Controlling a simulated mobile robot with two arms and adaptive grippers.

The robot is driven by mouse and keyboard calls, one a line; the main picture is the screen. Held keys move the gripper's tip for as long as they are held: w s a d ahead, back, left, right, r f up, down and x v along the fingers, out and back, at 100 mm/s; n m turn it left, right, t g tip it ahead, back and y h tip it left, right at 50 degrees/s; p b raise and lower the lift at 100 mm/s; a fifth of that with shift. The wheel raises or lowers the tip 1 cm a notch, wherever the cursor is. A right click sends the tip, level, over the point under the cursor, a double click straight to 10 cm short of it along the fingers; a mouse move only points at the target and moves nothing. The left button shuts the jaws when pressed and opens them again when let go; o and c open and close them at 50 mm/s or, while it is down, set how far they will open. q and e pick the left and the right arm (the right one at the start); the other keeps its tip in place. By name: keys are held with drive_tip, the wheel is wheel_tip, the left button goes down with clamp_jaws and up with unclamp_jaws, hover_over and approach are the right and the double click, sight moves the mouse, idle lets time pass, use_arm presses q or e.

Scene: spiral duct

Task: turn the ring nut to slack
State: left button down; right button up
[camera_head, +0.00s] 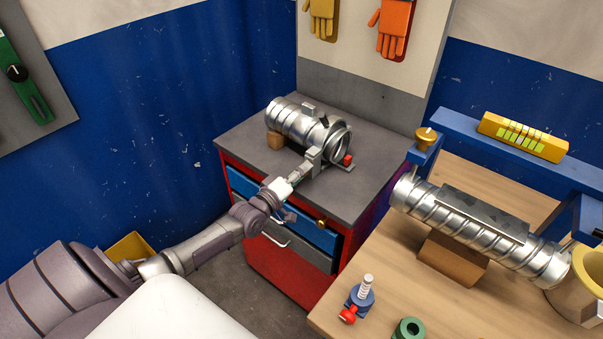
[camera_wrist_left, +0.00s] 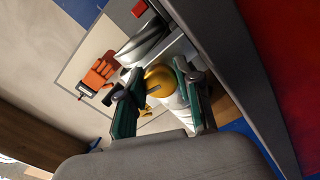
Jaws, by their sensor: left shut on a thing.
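A silvery spiral duct piece (camera_head: 297,122) lies on the grey top of a red cabinet, with a round flange at its right end. My left gripper (camera_head: 307,168) reaches in from the left to the front of this flange, beside a grey bracket. In the left wrist view, the fingers of my left gripper (camera_wrist_left: 163,98), with green sides, stand on both sides of a brass-coloured round ring nut (camera_wrist_left: 158,78) with a dark mark. They are shut on it. In the head view the gripper hides this nut. My right gripper is not in view.
A red knob (camera_head: 347,160) sits beside the flange. The cabinet top (camera_head: 375,150) is clear at the right.

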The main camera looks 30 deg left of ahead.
use_arm(q)
drive_tip(key=shift+f, duration=0.15)
drive_tip(key=c, duration=0.8)
unclamp_jaws()
drive_tip(key=s, duration=0.8)
drive_tip(key=s+a, duration=0.1)
drive_tip(key=s, duration=0.3)
